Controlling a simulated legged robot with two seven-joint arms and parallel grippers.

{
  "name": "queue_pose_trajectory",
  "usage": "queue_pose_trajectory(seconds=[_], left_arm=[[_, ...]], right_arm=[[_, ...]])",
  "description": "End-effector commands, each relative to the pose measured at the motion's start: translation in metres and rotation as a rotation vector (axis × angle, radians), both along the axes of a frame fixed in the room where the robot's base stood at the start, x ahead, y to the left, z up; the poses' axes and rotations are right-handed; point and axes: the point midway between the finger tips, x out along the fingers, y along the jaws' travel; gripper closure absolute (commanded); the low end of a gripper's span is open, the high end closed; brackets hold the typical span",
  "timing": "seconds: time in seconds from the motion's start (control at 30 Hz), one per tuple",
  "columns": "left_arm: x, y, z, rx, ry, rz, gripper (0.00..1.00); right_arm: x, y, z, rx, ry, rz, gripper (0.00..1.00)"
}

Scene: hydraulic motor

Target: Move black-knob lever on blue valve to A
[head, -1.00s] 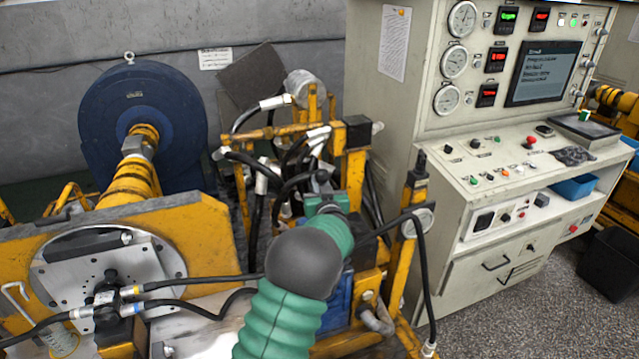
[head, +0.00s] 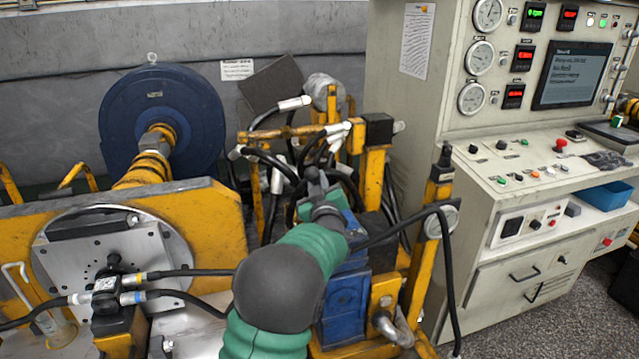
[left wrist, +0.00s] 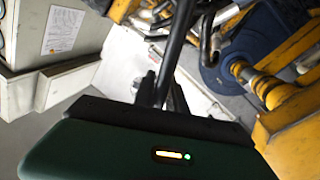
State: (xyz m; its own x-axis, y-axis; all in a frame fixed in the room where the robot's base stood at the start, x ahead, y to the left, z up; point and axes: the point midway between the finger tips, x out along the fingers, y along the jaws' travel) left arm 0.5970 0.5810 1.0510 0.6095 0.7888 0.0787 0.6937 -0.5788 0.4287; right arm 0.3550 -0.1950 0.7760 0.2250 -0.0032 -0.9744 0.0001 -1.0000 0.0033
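A blue block (head: 345,308), which looks like the valve body, shows low in the middle of the head view, partly behind my left arm. My left arm comes up from the bottom centre, and its gripper (head: 318,183) is among the black hoses above this block. I cannot make out its fingers or whether it touches a lever. In the left wrist view the gripper (left wrist: 150,90) is partly behind the dark-green hand housing, beside a long black rod or hose (left wrist: 178,45). The black-knob lever and the A mark cannot be identified. My right gripper is not in view.
A yellow post (head: 432,210) with a black top and a looped hose stands right of the arm. The control console (head: 470,235) is farther right. A yellow frame (head: 225,225) with a metal plate and hoses stands left, before the big blue motor (head: 185,110).

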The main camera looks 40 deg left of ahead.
Motion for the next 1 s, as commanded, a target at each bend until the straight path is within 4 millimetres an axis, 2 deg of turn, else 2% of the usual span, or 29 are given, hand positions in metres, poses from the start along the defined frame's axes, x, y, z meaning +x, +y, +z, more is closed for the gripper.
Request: queue_pose_trajectory(seconds=[0.03, 0.13, 0.4, 0.53, 0.67, 1.0], left_arm=[[-0.001, 0.001, -0.002, -0.002, 0.003, 0.002, 0.78], [0.000, 0.002, -0.001, 0.000, 0.002, 0.003, 0.65], [0.000, 0.003, -0.001, 0.000, 0.002, 0.002, 0.65], [-0.005, -0.005, -0.001, 0.001, 0.000, 0.001, 0.65], [-0.021, -0.028, -0.003, 0.000, 0.001, 0.000, 0.65], [-0.080, -0.105, -0.012, 0.001, 0.003, -0.002, 0.65]], right_arm=[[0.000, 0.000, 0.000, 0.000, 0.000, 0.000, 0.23], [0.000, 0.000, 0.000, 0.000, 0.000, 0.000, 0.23], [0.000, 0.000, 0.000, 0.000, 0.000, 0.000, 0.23], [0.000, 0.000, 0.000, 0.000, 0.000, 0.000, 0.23], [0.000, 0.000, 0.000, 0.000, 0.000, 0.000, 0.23], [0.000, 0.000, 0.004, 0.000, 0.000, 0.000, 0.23]])
